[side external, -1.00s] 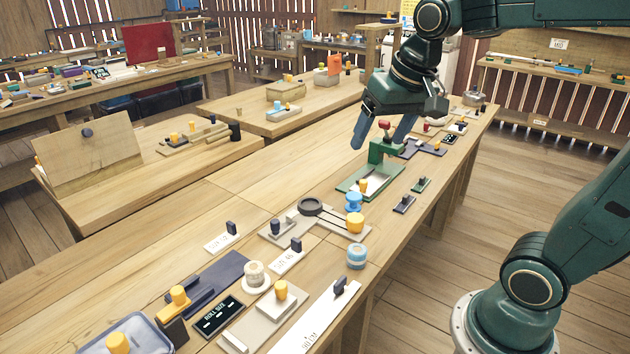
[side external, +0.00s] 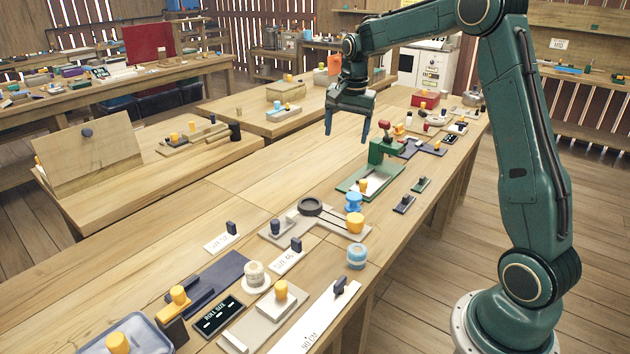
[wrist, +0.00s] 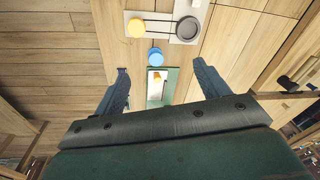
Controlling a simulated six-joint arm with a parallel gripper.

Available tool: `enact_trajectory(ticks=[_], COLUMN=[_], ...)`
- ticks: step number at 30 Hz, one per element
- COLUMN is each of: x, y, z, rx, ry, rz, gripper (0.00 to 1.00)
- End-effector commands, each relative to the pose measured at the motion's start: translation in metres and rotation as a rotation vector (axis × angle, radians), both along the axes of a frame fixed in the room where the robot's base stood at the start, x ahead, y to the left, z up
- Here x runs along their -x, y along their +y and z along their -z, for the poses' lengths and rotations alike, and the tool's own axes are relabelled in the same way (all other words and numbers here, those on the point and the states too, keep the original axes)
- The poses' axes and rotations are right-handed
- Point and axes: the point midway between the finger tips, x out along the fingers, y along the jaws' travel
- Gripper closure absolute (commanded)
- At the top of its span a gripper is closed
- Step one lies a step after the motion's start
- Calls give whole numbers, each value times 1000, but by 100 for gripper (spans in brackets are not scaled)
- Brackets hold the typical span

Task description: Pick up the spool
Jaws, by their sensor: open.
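A blue spool-shaped piece (side external: 353,202) stands on the bench, next to a yellow-topped knob; it also shows in the wrist view (wrist: 155,57), beyond my fingertips and between their lines. A cream, banded spool-like roll (side external: 256,274) stands nearer the front, and a blue and white roll (side external: 357,255) stands by the bench edge. I cannot tell which of these the task calls the spool. My gripper (side external: 347,134) is open and empty, fingers pointing down, high above the bench and behind the green stand. In the wrist view, my gripper (wrist: 160,68) has its fingers wide apart.
A green stand with a tray (side external: 366,183) is near my gripper. A grey plate with a black ring (side external: 310,206) lies closer to the camera. Small knobbed tools, labels and a ruler (side external: 318,318) crowd the front. The bench's left strip is mostly clear.

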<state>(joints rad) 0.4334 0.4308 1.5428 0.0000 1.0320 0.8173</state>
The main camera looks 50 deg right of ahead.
Motion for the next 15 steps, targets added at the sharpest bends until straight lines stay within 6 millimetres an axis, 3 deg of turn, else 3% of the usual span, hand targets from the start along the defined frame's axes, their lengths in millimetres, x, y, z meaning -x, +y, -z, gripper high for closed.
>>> enact_trajectory(ticks=[6,15], x=[-19,-29], y=[-47,-102], z=[47,112], rx=[-35,-73], ry=[43,91], rz=[176,394], gripper=[26,26])
